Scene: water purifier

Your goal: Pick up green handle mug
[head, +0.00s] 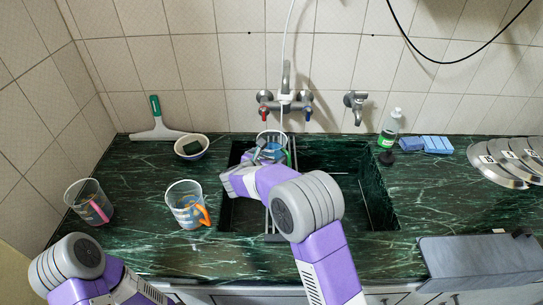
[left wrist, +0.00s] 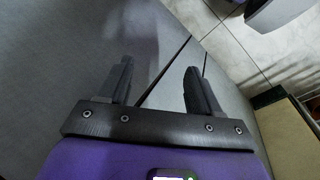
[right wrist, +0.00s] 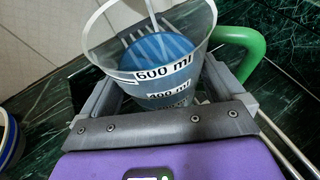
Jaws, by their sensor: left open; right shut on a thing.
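The green handle mug (head: 271,137) is a clear measuring cup under the faucet at the sink. In the right wrist view the mug (right wrist: 150,55) has printed millilitre marks, bluish contents and a green handle (right wrist: 240,45) to the right. Pale streaks show over its opening. My right gripper (head: 264,155) is shut on the mug's body; its fingers sit on either side in the right wrist view (right wrist: 175,95), and the mug hides part of them. My left gripper (left wrist: 162,85) is open and empty in front of a grey cabinet surface.
A mug with an orange handle (head: 186,206) and one with a pink handle (head: 87,203) stand on the counter at left. A bowl with a dark sponge (head: 191,147), a squeegee (head: 157,125), a soap bottle (head: 389,129), blue sponges (head: 426,144) and metal lids (head: 500,164) lie around the sink.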

